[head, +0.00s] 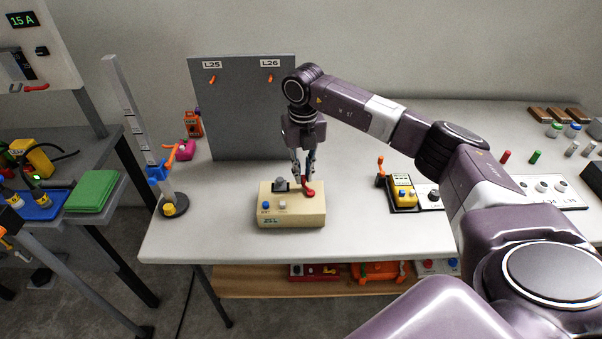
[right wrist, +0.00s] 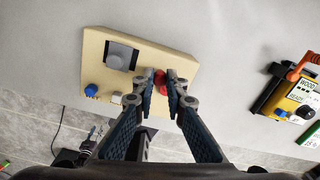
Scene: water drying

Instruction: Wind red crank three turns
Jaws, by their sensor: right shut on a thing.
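The red crank (head: 308,189) is on top of a cream box (head: 290,217) on the white table, toward the box's right side. In the right wrist view the crank (right wrist: 160,78) shows as a red part between the fingertips, partly covered by them. My right gripper (head: 304,178) reaches down from above and is shut on the crank. The cream box (right wrist: 185,62) also carries a grey knob (right wrist: 119,56), a blue button (right wrist: 91,90) and a pale button (right wrist: 117,97). My left gripper is not in view.
A grey panel (head: 240,110) labelled L25 and L26 stands behind the box. A post on a round base (head: 172,206) stands at the left. A yellow device (head: 403,193) with an orange handle is to the right. The table between the box and that device is clear.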

